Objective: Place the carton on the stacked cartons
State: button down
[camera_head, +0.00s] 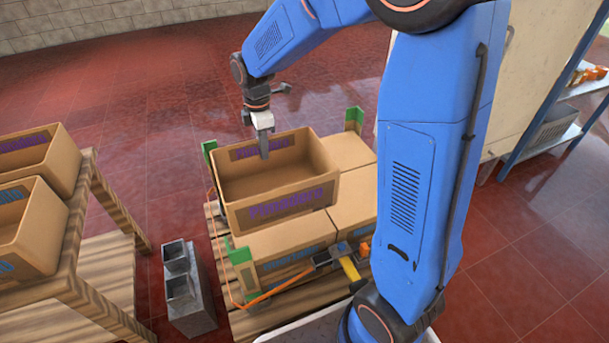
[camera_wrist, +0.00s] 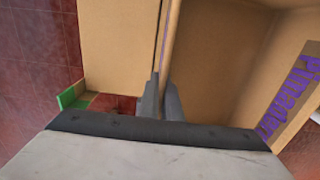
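The carton (camera_head: 285,204) is an open tan box with purple lettering. In the head view it sits upright over the back left part of the stacked cartons (camera_head: 351,201); I cannot tell whether its hidden underside touches them. My gripper (camera_head: 264,145) points down at the carton's far wall, with one finger in front of it on the inside. In the wrist view the fingers (camera_wrist: 161,90) lie close on both sides of the wall's thin edge, shut on it. The carton's inside (camera_wrist: 215,50) fills the right of that view.
The stack stands on a wooden pallet (camera_head: 219,249) with green corner pieces (camera_head: 240,256) and an orange strap. Grey hollow blocks (camera_head: 188,290) stand to its left. A wooden table (camera_head: 75,270) at the left bears more open cartons (camera_head: 35,160). Red tiled floor behind is clear.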

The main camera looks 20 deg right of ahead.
aim_at(266, 168)
jog(key=f, duration=0.8)
jog(key=shift+w+f, duration=0.3)
jog(key=shift+f, duration=2.15)
jog(key=c, duration=2)
grip_release()
